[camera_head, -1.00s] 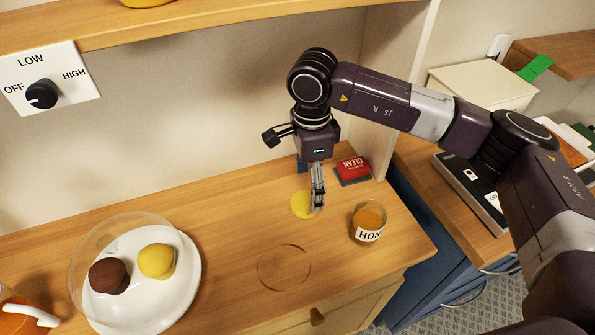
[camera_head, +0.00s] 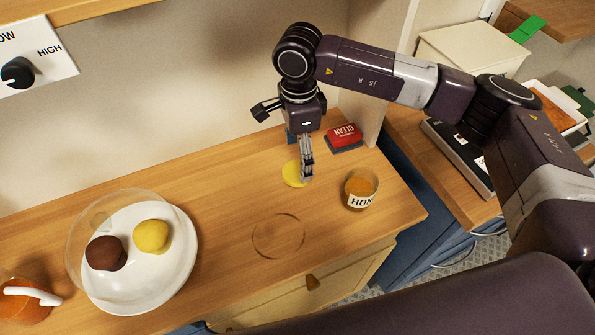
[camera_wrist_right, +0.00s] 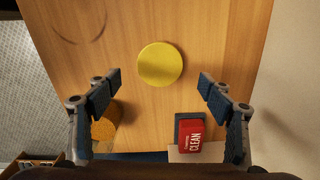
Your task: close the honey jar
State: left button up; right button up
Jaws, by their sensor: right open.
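The honey jar (camera_head: 360,189) is a glass jar with amber contents and a white label, standing upright near the counter's right end. Its top looks uncovered. In the right wrist view the jar (camera_wrist_right: 104,130) is partly hidden behind the left finger. A flat round yellow disc, which looks like the lid (camera_head: 294,174), lies on the counter left of the jar. It shows whole in the right wrist view (camera_wrist_right: 160,64). My right gripper (camera_head: 306,178) points down above the yellow lid, with fingers apart and nothing between them. My left gripper is out of view.
A red sponge marked CLEAN (camera_head: 343,138) lies behind the jar, near the wall. A white plate (camera_head: 150,297) with a brown and a yellow ball under a clear dome stands at left. A faint ring (camera_head: 278,236) marks otherwise bare counter in front.

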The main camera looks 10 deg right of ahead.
aim_at(297, 171)
jog(key=shift+f+p, duration=0.25)
jog(key=shift+p, duration=0.1)
jog(key=f+p, duration=0.1)
jog(key=f, duration=0.2)
jog(key=shift+a+f+p, duration=0.2)
jog(key=shift+f+p, duration=0.1)
jog(key=shift+p, duration=0.1)
jog(key=shift+f, duration=0.55)
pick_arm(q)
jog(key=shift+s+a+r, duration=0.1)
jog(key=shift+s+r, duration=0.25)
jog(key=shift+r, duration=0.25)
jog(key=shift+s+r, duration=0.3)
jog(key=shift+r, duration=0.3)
pick_arm(e)
jog(key=shift+c, duration=0.6)
jog(key=c, duration=0.8)
